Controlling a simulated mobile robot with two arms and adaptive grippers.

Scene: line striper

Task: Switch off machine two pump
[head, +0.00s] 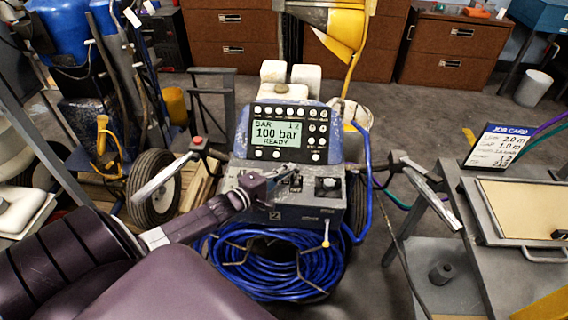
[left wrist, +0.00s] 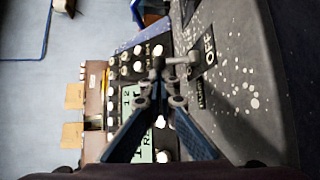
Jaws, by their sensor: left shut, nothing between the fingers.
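The line striper's display (head: 269,134) reads "BAR 12", "100 bar" and "READY". Below it is a dark control box (head: 310,212) with a small switch (head: 295,183) and a black knob (head: 328,185). My left gripper (head: 284,172) reaches in from the left, just at the switch. In the left wrist view its fingertips (left wrist: 166,76) are together and empty, close beside the metal switch lever (left wrist: 182,61). A plate marked "OFF" (left wrist: 209,48) is beside the lever. I cannot tell whether the fingers touch it. My right gripper is out of view.
Handlebars with grips (head: 165,180) (head: 428,190) stand out on both sides of the machine. A coiled blue hose (head: 270,265) hangs in front. A job card (head: 497,146) and a metal bench (head: 480,205) are at the right. Brown drawers (head: 455,50) stand behind.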

